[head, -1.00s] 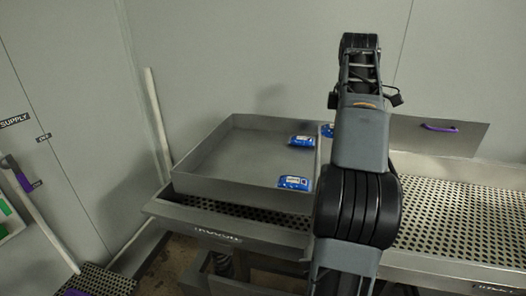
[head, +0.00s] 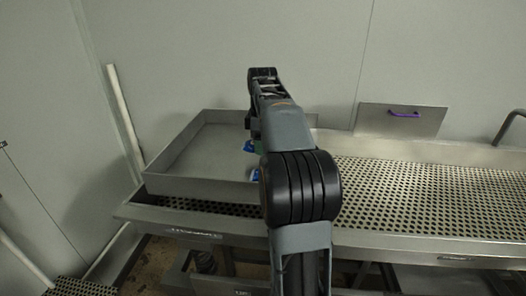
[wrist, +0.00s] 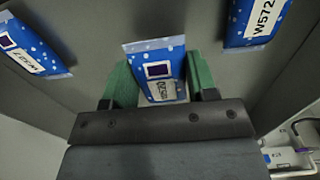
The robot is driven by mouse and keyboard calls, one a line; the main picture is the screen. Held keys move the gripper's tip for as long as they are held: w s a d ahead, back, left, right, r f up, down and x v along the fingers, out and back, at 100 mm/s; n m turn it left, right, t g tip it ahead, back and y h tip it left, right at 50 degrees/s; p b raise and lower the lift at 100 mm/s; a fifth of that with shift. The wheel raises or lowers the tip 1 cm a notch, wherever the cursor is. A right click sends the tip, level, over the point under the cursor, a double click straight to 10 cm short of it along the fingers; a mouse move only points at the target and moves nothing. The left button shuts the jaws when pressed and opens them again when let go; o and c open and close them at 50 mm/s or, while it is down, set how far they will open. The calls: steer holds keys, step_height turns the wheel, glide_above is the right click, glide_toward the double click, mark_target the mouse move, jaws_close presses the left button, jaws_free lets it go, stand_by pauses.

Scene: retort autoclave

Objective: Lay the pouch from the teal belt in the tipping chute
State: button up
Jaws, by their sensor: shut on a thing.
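A blue pouch with white dots and a pale label (wrist: 158,72) sits between the green fingers of my gripper (wrist: 163,78) in the wrist view. My gripper is shut on it. In the head view my arm hides most of the gripper and the held pouch. A shallow grey open-topped metal tray (head: 172,187) stands on the perforated bench, with my arm's end over its right part. Two more blue pouches (wrist: 30,48) (wrist: 256,22) lie on a grey surface in the wrist view, either side of the held one. I see no teal belt.
The perforated bench (head: 420,200) runs clear to the right of the tray. A grey panel with a purple handle (head: 404,115) stands at its back. A dark bent pipe (head: 508,124) is at the far right. A pale pole (head: 125,122) stands left of the tray.

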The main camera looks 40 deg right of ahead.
steer(key=shift+f+p, duration=0.3)
steer(key=shift+f, duration=1.25)
steer(key=shift+f, duration=0.1)
steer(key=o, duration=0.9)
steer(key=shift+r, duration=3.9)
